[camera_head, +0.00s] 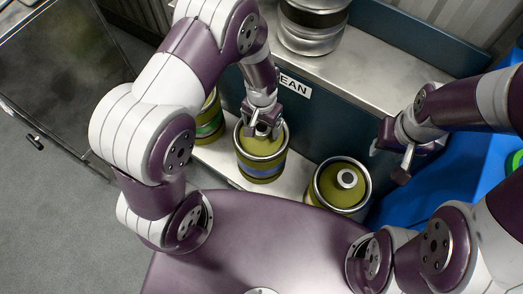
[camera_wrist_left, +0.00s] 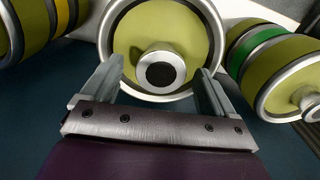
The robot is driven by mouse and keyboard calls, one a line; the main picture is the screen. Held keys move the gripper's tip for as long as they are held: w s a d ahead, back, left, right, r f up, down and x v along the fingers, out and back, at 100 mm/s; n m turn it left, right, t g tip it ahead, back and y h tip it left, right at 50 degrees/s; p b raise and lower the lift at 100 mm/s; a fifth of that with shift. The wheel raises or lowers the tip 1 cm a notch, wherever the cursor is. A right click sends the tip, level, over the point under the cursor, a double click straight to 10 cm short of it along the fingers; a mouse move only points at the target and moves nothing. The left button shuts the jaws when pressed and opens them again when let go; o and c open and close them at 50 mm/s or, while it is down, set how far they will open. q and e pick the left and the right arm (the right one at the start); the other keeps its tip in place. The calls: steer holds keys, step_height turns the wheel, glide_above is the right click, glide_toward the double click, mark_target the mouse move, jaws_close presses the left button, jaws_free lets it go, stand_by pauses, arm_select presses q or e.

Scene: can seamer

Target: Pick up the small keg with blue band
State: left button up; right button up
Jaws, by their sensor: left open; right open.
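The small keg with blue band (camera_head: 260,171) stands upright on the low shelf in the head view, olive with metal rims. My left gripper (camera_head: 264,130) is over its top, open, and hides part of the lid. In the left wrist view the olive top of this keg (camera_wrist_left: 128,40) shows, with a round metal neck (camera_wrist_left: 160,70) between the two fingers of the left gripper (camera_wrist_left: 158,80); the fingers do not visibly close on it. Its blue band is hidden there. My right gripper (camera_head: 391,158) is open and empty, right of the kegs.
A green-banded keg (camera_head: 210,122) stands close on the left, partly behind my left arm; it also shows in the wrist view (camera_wrist_left: 262,55). Another olive keg (camera_head: 341,186) stands to the right. A silver keg (camera_head: 310,30) is on the upper counter (camera_head: 385,60). A blue bin (camera_head: 450,170) is at right.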

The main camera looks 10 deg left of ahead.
mark_target(262, 147)
arm_select(q)
step_height(262, 147, down, 4)
steer(key=shift+f+b, duration=0.1)
steer(key=shift+b, duration=0.4)
steer(key=shift+c, duration=0.7)
steer(key=shift+r, duration=0.2)
jaws_close()
